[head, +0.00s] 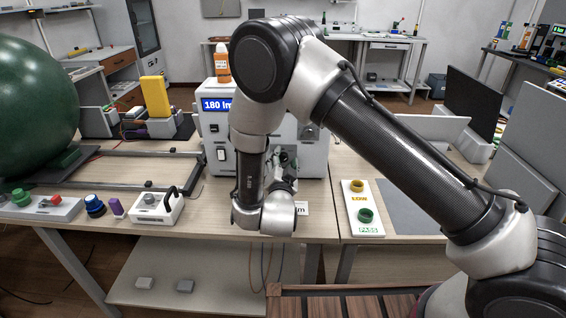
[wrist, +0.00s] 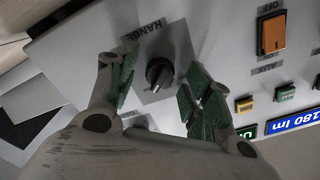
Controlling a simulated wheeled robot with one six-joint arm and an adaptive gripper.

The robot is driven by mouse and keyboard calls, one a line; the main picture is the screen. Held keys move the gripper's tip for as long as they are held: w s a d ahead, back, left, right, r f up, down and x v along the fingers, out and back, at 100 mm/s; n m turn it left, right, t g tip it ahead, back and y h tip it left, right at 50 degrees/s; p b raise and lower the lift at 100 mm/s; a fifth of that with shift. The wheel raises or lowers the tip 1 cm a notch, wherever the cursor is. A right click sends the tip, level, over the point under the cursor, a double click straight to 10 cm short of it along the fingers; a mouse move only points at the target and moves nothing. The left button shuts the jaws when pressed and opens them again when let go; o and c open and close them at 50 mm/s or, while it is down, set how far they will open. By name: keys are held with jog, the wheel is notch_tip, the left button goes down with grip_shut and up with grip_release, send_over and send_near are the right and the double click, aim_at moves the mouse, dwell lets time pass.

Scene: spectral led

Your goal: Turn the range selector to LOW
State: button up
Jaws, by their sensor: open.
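The range selector is a dark round knob (wrist: 159,73) on a grey square plate, beside the RANGE label (wrist: 143,30), in the wrist view. My gripper (wrist: 160,78) is open, with one green-padded finger on each side of the knob; I cannot tell whether either pad touches it. The knob's position is unclear, and a label near the plate's lower edge is partly covered by my fingers. In the head view the white instrument box (head: 313,160) stands on the bench, with my arm in front of it and my gripper largely hidden.
The panel also carries an orange AUX switch (wrist: 273,35), a green button (wrist: 285,92), a yellow button (wrist: 245,104) and a blue 180 lm display (wrist: 296,119).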

jog(key=c, duration=1.1)
jog(key=shift+o, duration=0.3)
jog(key=n, duration=0.4)
jog(key=shift+n, duration=0.3)
jog(key=n, duration=1)
jog(key=shift+n, duration=0.4)
jog(key=n, duration=0.4)
jog(key=shift+n, duration=0.3)
